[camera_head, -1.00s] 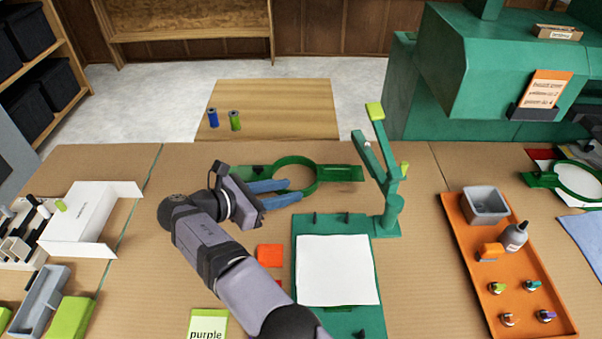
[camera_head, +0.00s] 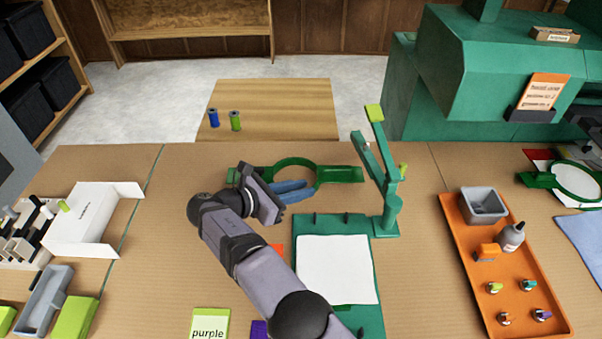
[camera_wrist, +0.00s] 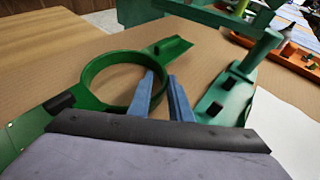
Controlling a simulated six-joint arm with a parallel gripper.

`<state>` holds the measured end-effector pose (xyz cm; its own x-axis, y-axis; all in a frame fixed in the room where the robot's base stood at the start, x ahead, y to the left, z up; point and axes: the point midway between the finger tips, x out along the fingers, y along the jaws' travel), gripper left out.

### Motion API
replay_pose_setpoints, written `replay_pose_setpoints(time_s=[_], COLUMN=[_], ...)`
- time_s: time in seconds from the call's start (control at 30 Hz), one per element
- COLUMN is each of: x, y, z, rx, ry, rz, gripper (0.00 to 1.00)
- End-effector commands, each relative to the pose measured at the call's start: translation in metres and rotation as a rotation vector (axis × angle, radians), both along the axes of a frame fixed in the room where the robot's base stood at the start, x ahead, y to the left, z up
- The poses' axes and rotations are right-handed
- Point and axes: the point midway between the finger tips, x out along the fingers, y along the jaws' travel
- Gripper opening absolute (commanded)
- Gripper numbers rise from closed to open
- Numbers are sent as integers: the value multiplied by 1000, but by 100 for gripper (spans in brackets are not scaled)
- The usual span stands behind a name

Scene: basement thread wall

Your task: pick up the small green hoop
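A green hoop (camera_head: 318,175), a ring with a flat arm on each side, lies on the brown worktop behind the white sheet. It also shows in the wrist view (camera_wrist: 89,98), left of my fingers. My gripper (camera_head: 303,187) has two blue fingers, which show in the wrist view (camera_wrist: 161,76) with a gap between them. The fingers are at the near right part of the ring. The left finger overlaps the ring's right wall in the picture; I cannot tell whether it touches.
A green stand (camera_head: 391,205) rises just right of the hoop, beside a green board with a white sheet (camera_head: 335,268). An orange tray (camera_head: 452,220) and another green hoop (camera_head: 540,180) lie farther right. A white box (camera_head: 95,220) is at left.

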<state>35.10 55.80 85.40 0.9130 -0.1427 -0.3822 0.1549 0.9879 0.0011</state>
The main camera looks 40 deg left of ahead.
Motion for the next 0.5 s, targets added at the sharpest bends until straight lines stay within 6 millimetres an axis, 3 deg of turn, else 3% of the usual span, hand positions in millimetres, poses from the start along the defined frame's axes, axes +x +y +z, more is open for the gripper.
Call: replay_pose_setpoints(time_s=[0.07,0.5], x=[0,-1], y=[0,-1], z=[-1,-2], rx=[-2,-4], ry=[1,4], rz=[-1,0], gripper=[0,0])
